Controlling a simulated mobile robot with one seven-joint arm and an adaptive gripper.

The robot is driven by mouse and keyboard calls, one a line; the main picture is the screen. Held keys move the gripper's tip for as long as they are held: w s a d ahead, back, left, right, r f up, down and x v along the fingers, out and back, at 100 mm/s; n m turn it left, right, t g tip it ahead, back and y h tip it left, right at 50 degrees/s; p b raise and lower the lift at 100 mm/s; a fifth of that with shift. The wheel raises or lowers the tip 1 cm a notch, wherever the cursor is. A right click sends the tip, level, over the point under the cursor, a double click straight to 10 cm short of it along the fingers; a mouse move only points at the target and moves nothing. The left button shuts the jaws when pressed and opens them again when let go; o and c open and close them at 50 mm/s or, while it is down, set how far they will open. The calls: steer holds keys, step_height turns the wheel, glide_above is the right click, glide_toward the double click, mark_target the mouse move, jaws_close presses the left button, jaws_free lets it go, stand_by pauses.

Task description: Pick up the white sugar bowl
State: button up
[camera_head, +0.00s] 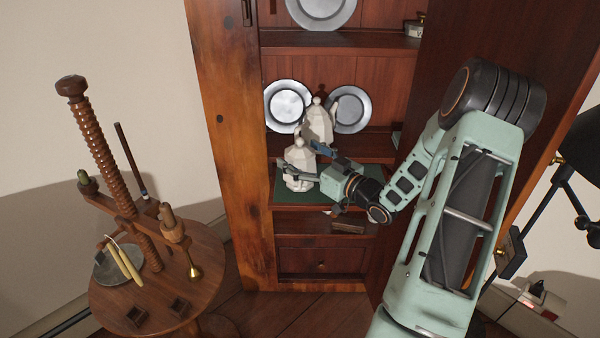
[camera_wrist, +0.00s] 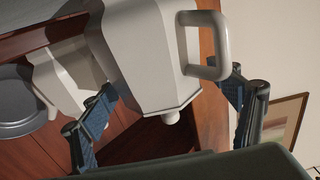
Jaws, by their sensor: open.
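A white faceted lidded vessel, apparently the sugar bowl (camera_head: 298,160), stands on the green-surfaced lower shelf of the cabinet. In the wrist view the white sugar bowl (camera_wrist: 145,55) is large and close, knob downward in the picture, with a loop handle at right. My gripper (camera_head: 312,164) is open, reaching in from the right. In the wrist view my gripper (camera_wrist: 165,103) has one finger left of the bowl and one right, near the handle. I cannot tell whether either finger touches it. The bowl's far side is hidden.
A second white lidded vessel (camera_head: 319,122) stands close behind; it also shows in the wrist view (camera_wrist: 62,75). Pewter plates (camera_head: 289,104) and (camera_head: 351,109) lean at the shelf back. The cabinet's open door (camera_head: 535,60) is at right. A wooden screw stand (camera_head: 150,265) is at left.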

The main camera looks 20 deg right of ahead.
mark_target(300, 138)
steer(key=shift+r, duration=0.1)
steer(key=c, duration=2.1)
steer(key=shift+s+a+r+p, duration=0.1)
steer(key=shift+a+r+p, duration=0.05)
steer(key=shift+r+p, duration=0.4)
step_height(300, 138, up, 6)
steer(key=shift+f+p, duration=0.1)
steer(key=shift+p, duration=0.9)
steer(key=s+a+p, duration=0.3)
steer(key=s+a, duration=0.4)
steer(key=s, duration=0.5)
steer(key=shift+s+r, duration=0.15)
steer(key=shift+r, duration=0.05)
steer(key=shift+s+a+r+p, duration=0.1)
steer(key=shift+s+p, duration=0.05)
steer(key=shift+p, duration=0.8)
